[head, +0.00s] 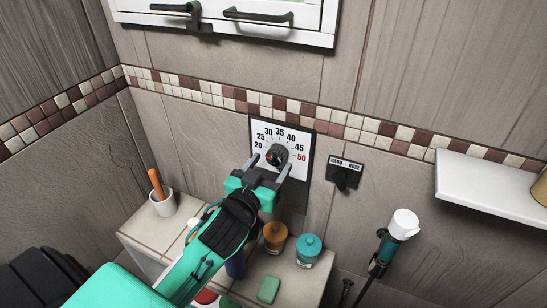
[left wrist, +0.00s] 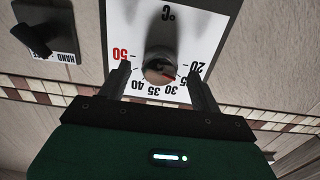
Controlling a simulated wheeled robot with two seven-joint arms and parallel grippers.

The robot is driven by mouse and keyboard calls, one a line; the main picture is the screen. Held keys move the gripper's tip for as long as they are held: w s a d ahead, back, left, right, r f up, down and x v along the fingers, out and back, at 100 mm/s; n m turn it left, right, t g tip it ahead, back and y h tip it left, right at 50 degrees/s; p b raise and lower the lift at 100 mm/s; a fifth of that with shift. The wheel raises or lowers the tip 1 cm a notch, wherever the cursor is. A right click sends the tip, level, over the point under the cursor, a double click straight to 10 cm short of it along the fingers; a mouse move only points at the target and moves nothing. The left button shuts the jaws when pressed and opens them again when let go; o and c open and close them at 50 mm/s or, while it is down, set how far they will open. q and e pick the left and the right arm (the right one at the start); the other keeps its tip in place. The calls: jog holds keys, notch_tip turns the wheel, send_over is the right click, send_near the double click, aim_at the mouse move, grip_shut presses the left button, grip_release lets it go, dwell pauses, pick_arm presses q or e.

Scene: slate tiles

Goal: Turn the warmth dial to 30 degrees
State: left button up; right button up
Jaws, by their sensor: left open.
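The warmth dial is a dark round knob (head: 278,154) on a white scale plate (head: 292,132) marked 20 to 50, with the 50 in red. It also shows upside down in the left wrist view (left wrist: 160,62), where a small red mark on the knob points toward the 25 to 30 side; the exact reading is unclear. My left gripper (head: 268,166) is open, with one finger on each side of the knob; it shows in the left wrist view too (left wrist: 159,74). Whether the fingers touch the knob cannot be told. My right gripper is out of view.
A hand/hose lever (head: 343,178) is right of the plate. Below, a tiled ledge (head: 150,230) holds a cup (head: 164,204), an orange jar (head: 275,235), a teal jar (head: 308,249) and green soap (head: 268,289). A shower head (head: 403,223) and white shelf (head: 487,190) stand right.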

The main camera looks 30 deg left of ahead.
pick_arm(q)
jog(key=shift+w+a+p, duration=0.1)
jog(key=shift+w+p, duration=0.2)
jog(key=shift+w, duration=1.05)
jog(key=shift+c, duration=0.5)
jog(key=c, duration=0.9)
jog(key=shift+m, duration=0.3)
jog(key=m+p, duration=0.2)
jog(key=m, duration=0.1)
jog(key=shift+r+m, duration=0.1)
jog(key=shift+m, duration=0.2)
jog(key=shift+m+p, duration=1.15)
jog(key=shift+m, duration=1.05)
jog(key=shift+a, duration=0.1)
